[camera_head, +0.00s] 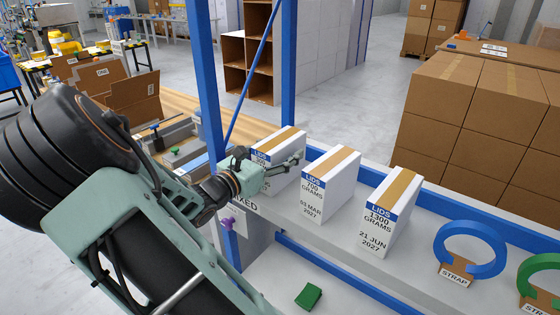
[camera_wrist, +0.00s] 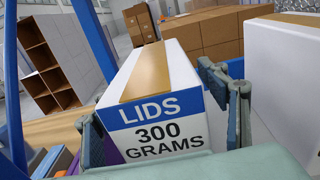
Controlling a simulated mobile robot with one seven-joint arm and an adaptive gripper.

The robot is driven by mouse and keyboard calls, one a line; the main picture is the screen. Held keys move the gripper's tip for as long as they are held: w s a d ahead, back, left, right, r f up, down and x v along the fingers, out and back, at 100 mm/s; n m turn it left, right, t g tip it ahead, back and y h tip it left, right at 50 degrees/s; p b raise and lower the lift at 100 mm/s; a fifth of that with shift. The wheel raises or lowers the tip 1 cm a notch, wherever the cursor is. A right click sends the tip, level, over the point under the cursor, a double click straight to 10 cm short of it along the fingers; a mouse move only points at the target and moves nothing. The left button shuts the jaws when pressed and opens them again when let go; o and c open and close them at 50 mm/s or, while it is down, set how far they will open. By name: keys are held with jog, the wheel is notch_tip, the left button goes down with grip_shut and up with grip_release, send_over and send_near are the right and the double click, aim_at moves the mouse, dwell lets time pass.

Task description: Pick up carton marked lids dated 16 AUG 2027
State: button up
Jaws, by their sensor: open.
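Three white cartons with a brown tape strip and a blue LIDS band stand in a row on the grey shelf. The left carton (camera_head: 279,146) is partly hidden by my gripper (camera_head: 268,161) in the head view; its date cannot be read. In the wrist view this carton (camera_wrist: 160,92) reads LIDS 300 GRAMS and stands between my open fingers, one at each side; contact cannot be told. The middle carton (camera_head: 327,185) reads 700 GRAMS, 03 MAR 2027. The right carton (camera_head: 389,212) reads 1300 GRAMS, 21 JUN 2027.
The middle carton stands close to my right finger. A blue post (camera_head: 207,90) rises left of the row. Blue (camera_head: 470,250) and green (camera_head: 540,280) strap rings stand at the right. A green block (camera_head: 308,296) lies lower down. Brown boxes (camera_head: 470,125) are stacked behind.

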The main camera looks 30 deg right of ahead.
jog(key=shift+c, duration=0.2)
jog(key=c, duration=1.3)
jog(key=shift+c, duration=0.9)
jog(key=shift+r, duration=0.2)
